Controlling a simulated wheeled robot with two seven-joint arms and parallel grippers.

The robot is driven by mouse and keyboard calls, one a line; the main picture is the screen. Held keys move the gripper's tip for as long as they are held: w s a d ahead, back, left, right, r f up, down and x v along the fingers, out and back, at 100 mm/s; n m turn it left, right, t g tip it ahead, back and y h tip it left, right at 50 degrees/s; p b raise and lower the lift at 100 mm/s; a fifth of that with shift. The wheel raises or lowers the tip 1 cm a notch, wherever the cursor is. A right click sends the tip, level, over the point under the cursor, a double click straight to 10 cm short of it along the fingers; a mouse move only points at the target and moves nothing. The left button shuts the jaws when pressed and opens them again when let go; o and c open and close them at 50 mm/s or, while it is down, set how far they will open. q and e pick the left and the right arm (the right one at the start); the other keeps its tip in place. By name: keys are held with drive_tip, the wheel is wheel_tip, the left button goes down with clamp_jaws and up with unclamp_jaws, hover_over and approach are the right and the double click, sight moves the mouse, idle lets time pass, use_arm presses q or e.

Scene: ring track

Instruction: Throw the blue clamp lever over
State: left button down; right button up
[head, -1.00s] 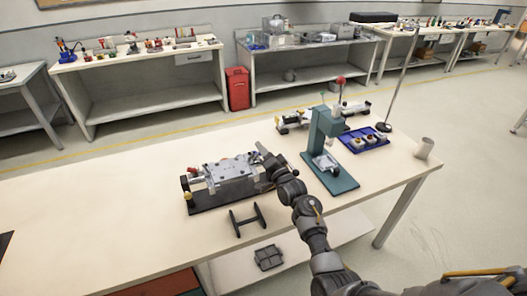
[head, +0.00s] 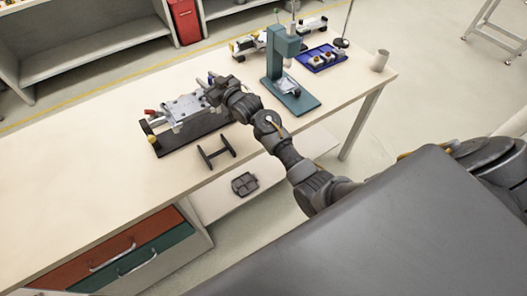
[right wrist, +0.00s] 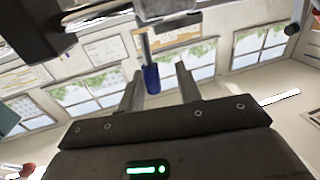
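The clamp fixture (head: 188,108), a metal block on a dark base with a red and a yellow knob at its left end, stands on the workbench. My right arm reaches to its right end, where the right gripper (head: 213,84) is small and partly hidden by my wrist. In the right wrist view, the blue clamp lever (right wrist: 151,78) has a blue grip on a metal rod. The gripper is open. My left gripper is not in view.
A teal press (head: 285,70) stands to the right of the fixture, with a blue tray (head: 321,58) and a grey cup (head: 379,60) beyond. A black stand (head: 216,153) sits near the front edge. The bench top (head: 60,170) is clear on the left.

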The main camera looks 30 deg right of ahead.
drive_tip(key=b+v, duration=0.2)
drive_tip(key=v, duration=0.9)
drive_tip(key=s+d+f+m+g+h, duration=0.1)
drive_tip(key=s+d+f+g+h, duration=0.1)
drive_tip(key=s+f+g, duration=0.5)
drive_tip(key=shift+s+f+h, duration=0.7)
drive_tip(key=shift+s+f, duration=2.65)
drive_tip(key=shift+s, duration=1.7)
drive_tip(key=shift+d, duration=0.15)
